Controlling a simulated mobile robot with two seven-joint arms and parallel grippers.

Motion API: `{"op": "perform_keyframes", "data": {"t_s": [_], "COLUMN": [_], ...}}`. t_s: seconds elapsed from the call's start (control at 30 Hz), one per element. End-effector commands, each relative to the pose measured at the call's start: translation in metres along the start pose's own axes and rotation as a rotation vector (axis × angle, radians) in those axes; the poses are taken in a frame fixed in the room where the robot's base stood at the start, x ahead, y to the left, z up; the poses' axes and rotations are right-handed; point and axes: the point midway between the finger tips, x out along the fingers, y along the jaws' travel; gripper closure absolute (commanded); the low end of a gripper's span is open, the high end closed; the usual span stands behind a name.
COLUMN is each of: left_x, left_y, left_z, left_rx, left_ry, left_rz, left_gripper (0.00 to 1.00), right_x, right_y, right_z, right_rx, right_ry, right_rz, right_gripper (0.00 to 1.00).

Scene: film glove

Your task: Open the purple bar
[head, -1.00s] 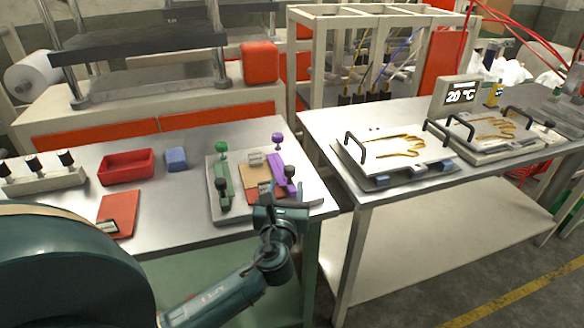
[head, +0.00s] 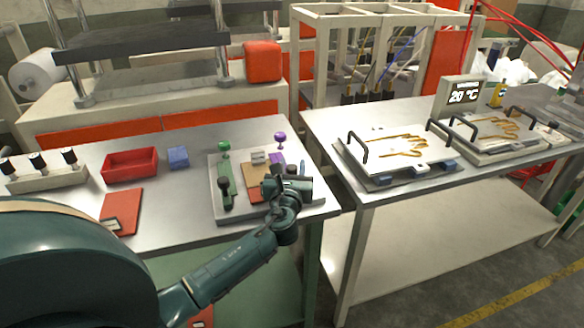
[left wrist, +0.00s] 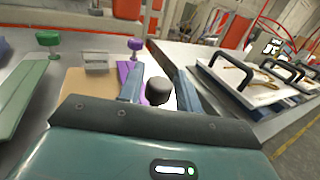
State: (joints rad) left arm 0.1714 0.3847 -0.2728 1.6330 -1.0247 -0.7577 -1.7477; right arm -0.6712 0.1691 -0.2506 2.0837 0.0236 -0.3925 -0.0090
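The purple bar (head: 275,158) lies on the right of a grey plate (head: 222,206) on the left table, with a purple knob (head: 280,137) standing at its far end. In the left wrist view the bar (left wrist: 124,70) is partly hidden by a finger. A black knob (left wrist: 159,90) stands between the two fingers of my left gripper (left wrist: 158,84). The fingers are apart, one on each side of the knob, with a gap on the right. In the head view this gripper (head: 290,170) covers the near end of the bar. My right gripper is not in view.
A green bar (head: 225,180) with a green knob lies left on the plate. A red tray (head: 131,166), a blue block (head: 178,157) and a red pad (head: 121,212) are further left. The right table holds glove-shaped formers on plates (head: 385,165) with black handles.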

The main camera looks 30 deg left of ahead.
Motion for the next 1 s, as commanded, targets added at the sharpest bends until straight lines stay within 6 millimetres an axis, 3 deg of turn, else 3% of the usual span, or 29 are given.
{"op": "perform_keyframes", "data": {"t_s": [0.4,0.67,0.9,1.0], "left_x": [0.0,0.001,0.014,0.015], "left_y": [0.0,-0.003,-0.034,-0.037], "left_z": [0.0,0.0,0.0,-0.001], "left_rx": [0.0,-0.001,-0.002,0.0], "left_ry": [0.0,0.0,0.001,0.001], "left_rz": [0.0,0.0,0.0,-0.001], "left_gripper": [1.0,1.0,1.0,1.0], "right_x": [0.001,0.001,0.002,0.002], "right_y": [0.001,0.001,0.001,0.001], "right_z": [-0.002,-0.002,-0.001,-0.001], "right_rx": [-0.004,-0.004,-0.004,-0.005], "right_ry": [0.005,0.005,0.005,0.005], "right_rz": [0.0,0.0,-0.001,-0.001], "right_gripper": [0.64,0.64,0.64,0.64]}}
